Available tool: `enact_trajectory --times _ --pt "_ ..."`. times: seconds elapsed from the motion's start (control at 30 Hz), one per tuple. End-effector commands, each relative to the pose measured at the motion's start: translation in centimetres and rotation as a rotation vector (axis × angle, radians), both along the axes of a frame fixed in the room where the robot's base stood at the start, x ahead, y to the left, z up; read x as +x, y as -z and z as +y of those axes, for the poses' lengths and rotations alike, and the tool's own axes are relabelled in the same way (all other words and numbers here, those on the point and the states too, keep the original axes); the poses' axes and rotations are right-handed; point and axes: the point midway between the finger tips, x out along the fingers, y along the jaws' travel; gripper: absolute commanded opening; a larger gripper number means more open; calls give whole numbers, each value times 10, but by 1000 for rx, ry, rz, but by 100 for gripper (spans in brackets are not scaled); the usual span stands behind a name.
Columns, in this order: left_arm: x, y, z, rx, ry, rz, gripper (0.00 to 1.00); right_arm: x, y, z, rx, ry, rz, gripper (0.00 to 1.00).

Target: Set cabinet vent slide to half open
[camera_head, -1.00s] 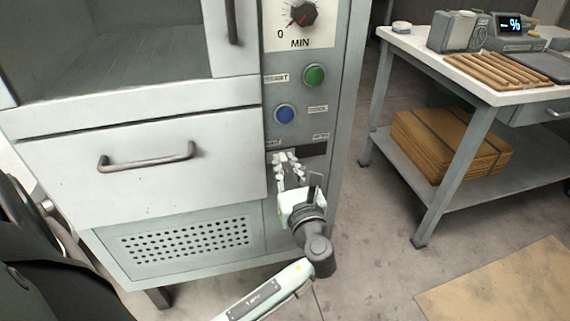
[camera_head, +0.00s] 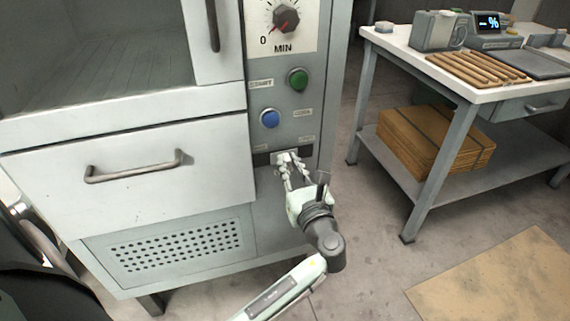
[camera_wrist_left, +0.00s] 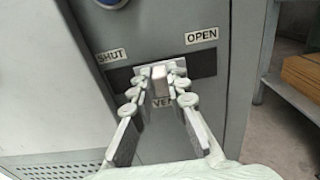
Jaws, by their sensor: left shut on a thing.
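The vent slide is a small light knob on a pale plate (camera_wrist_left: 160,72), set in a dark horizontal slot (camera_wrist_left: 204,64) on the grey cabinet panel. A SHUT label (camera_wrist_left: 111,56) is above the slot's left end and an OPEN label (camera_wrist_left: 202,36) above its right end. The slide is near the slot's middle, with dark slot showing on both sides. My left gripper (camera_head: 288,162) is shut on the slide's knob, one fingertip on each side. A VENT label below is partly hidden by the fingers. My right gripper is not in view.
Above the slot are a blue button (camera_head: 270,118), a green button (camera_head: 297,80) and a dial (camera_head: 286,18). A drawer handle (camera_head: 135,168) sticks out at left. A worktable (camera_head: 411,50) stands at right, with open floor between.

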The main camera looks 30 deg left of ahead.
Motion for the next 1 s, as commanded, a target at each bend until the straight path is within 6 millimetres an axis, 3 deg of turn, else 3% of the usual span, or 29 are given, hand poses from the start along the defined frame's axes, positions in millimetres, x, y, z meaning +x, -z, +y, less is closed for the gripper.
enact_trajectory --times 0.03,0.2,0.57,1.0 --pt "0 1 -1 -1 1 0 16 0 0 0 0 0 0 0" --pt "0 0 0 -1 1 0 36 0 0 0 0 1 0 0" --pt "0 -5 0 -1 0 -2 36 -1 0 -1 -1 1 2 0" --pt "0 -81 0 -3 0 -5 36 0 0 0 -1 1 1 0"
